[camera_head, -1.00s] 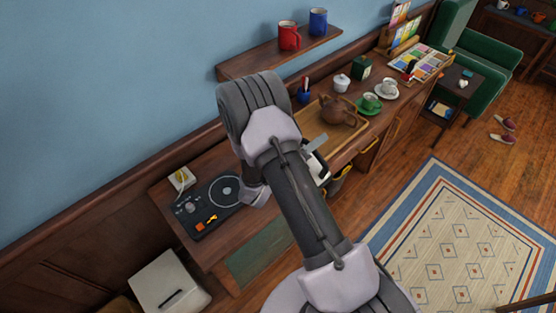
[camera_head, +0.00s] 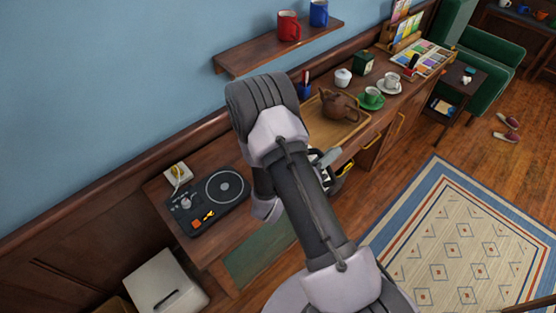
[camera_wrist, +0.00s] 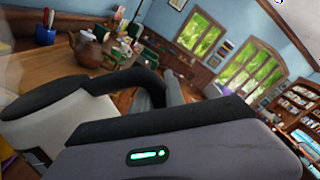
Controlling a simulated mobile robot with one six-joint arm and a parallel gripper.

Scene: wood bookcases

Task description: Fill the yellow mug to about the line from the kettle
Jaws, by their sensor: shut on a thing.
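My gripper (camera_head: 322,160) is mostly hidden behind my arm in the head view, near the front edge of the wooden counter. In the wrist view, a cream kettle (camera_wrist: 60,130) with a black top and a curved black handle (camera_wrist: 148,82) fills the near left, tilted in the picture. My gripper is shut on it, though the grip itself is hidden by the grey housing. Only a little of the kettle shows past my arm in the head view. A small yellow patch (camera_wrist: 5,166) at the wrist view's left edge may be the yellow mug; its line and water level cannot be seen.
A brown teapot (camera_head: 340,106) stands on a wooden tray (camera_head: 321,130), with a green cup (camera_head: 371,98) and white cup (camera_head: 390,84) to its right. A black panel with a round plate (camera_head: 224,189) lies left. A shelf (camera_head: 262,56) above holds red and blue mugs.

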